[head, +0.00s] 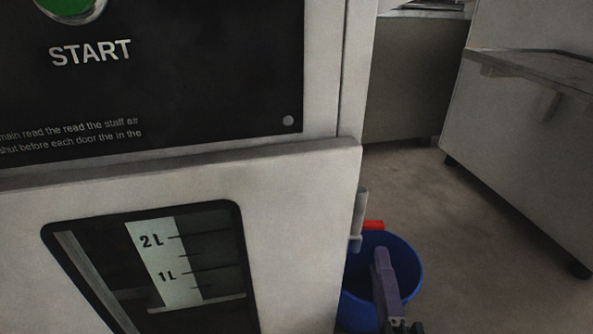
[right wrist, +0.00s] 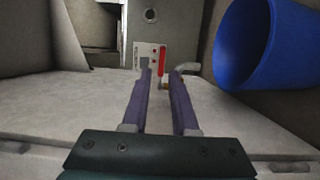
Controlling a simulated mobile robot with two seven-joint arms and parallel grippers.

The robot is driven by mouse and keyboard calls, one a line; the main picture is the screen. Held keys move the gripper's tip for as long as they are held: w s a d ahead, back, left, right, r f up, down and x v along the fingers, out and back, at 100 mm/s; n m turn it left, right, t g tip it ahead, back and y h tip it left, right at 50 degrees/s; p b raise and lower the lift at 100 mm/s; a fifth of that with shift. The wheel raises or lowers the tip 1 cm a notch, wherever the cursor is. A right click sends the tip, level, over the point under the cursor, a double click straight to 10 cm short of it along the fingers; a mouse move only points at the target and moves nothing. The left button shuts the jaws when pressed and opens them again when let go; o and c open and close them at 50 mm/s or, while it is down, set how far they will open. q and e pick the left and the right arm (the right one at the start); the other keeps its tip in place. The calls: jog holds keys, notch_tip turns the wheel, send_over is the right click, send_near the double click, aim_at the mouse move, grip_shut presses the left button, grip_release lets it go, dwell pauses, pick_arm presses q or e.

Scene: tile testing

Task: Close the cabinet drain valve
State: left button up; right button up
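The drain valve's red lever (head: 373,225) sticks out past the right edge of the cabinet (head: 290,190) in the head view, above a blue bucket (head: 405,262). In the right wrist view the red lever (right wrist: 161,60) lies along the picture's upright direction, beside a small label plate (right wrist: 145,54) and a pale spout (right wrist: 187,67). My right gripper (head: 380,254) is in front of the bucket, below the lever in the picture. In the right wrist view its two fingers (right wrist: 161,72) are apart, with the lever showing in the gap near the tips. Contact cannot be told. My left gripper is out of view.
The blue bucket (right wrist: 245,45) is close on the right in the right wrist view. The cabinet front has a green START button (head: 70,5) and a level window (head: 220,265). A grey unit with a shelf (head: 535,68) stands at right; floor between is clear.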

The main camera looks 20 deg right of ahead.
aim_at(366, 221)
jog(key=d+n+t+y, duration=0.1)
jog(key=y, duration=0.1)
jog(key=w+d+n+t+y+b, duration=0.1)
jog(key=d+n+y, duration=0.1)
jog(key=shift+w+d, duration=0.15)
jog(key=shift+d, duration=0.1)
jog(key=y, duration=0.1)
jog(key=n+y, duration=0.1)
jog(key=y, duration=0.1)
jog(key=shift+d+f+n+b, duration=0.1)
jog(key=shift+d+n+b, duration=0.2)
jog(key=shift+w, duration=0.3)
jog(key=w+b, duration=0.5)
jog(key=w, duration=0.4)
jog(key=shift+w, duration=0.2)
grip_shut()
